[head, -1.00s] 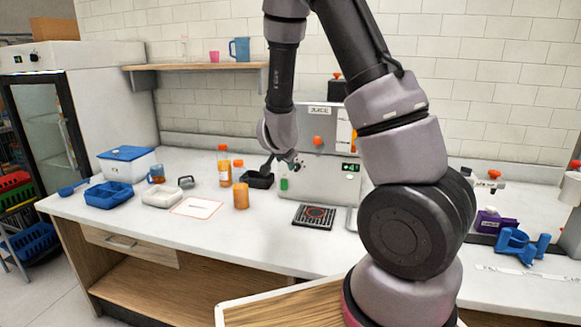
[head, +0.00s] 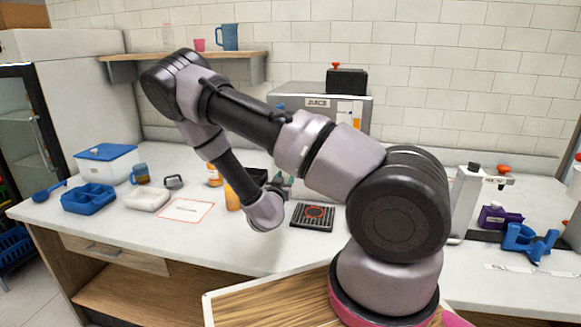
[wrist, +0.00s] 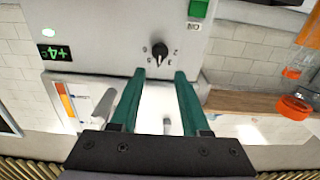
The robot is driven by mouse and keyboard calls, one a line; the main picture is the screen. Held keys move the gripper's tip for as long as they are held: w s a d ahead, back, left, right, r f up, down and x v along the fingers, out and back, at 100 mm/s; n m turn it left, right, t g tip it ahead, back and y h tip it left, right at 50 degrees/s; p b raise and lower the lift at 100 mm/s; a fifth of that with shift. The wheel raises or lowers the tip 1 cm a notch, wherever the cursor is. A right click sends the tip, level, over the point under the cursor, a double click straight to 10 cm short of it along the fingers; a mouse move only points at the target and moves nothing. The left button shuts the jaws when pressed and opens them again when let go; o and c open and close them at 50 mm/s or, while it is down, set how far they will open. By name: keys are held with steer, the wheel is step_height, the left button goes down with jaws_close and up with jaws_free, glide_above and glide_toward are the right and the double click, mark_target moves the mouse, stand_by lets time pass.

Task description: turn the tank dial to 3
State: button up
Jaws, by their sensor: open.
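The grey juice machine (head: 350,100) stands against the wall, its front panel mostly hidden by my arm in the head view. In the wrist view, which is turned over, a small black dial (wrist: 159,52) sits on the grey panel with small marks around it. Its pointer appears to point down in that picture; the marks are too small to read surely. My gripper (wrist: 160,76) has green fingers, open and empty. The dial appears just beyond the gap between the fingertips, apparently untouched.
A black drip grate (head: 312,215) lies in front of the machine. Orange bottles (head: 232,197), a blue tray (head: 88,198) and a white tray (head: 147,199) stand to the left.

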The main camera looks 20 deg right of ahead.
steer(key=x, duration=0.9)
jaws_close()
